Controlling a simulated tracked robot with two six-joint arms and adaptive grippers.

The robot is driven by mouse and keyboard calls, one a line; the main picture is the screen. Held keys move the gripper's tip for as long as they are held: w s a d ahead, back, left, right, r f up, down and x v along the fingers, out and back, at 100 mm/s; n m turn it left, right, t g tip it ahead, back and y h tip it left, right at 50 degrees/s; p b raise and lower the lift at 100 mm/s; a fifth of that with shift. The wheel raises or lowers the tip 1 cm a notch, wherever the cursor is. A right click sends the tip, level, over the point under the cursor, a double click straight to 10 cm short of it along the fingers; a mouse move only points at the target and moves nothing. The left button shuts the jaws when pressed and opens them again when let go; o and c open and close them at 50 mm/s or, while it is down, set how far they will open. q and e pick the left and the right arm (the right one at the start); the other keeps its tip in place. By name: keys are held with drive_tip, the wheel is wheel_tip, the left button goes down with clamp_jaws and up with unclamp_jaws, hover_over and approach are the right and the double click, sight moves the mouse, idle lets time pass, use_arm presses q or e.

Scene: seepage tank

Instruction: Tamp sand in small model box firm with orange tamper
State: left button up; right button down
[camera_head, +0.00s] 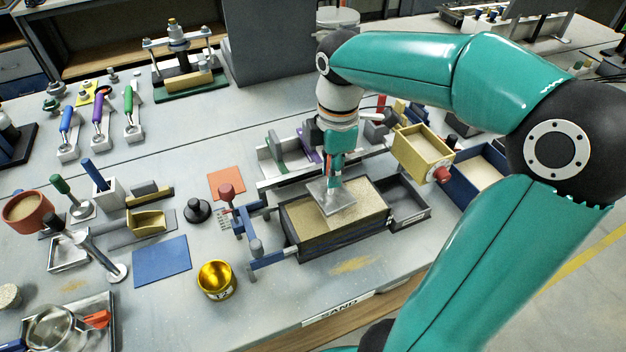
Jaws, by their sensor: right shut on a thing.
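The small model box (345,246) is a dark, open rectangular box near the middle of the bench, filled with tan sand (363,203). My right gripper (335,165) is above the box, shut on the tamper, whose flat grey square plate (332,197) shows below the fingers. My left gripper is not in view.
A yellow box (422,152) and a dark tray (404,200) are close right of the box. Blue clamps (266,258) stand at its left. A gold cup (216,281) and a blue mat (161,262) lie farther left. The bench front has free room.

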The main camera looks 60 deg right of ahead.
sight(345, 191)
drive_tip(key=shift+s+d+r+m, duration=0.25)
drive_tip(key=shift+s+d+m, duration=0.15)
drive_tip(key=shift+s+d, duration=0.3)
drive_tip(key=shift+s+d+f, duration=0.1)
drive_tip(key=shift+s+d, duration=0.05)
drive_tip(key=shift+d, duration=0.15)
drive_tip(key=shift+s+d+f, duration=0.1)
drive_tip(key=shift+f, duration=0.2)
drive_tip(key=shift+f+b, duration=1.55)
drive_tip(key=shift+f, duration=0.1)
drive_tip(key=shift+f, duration=0.25)
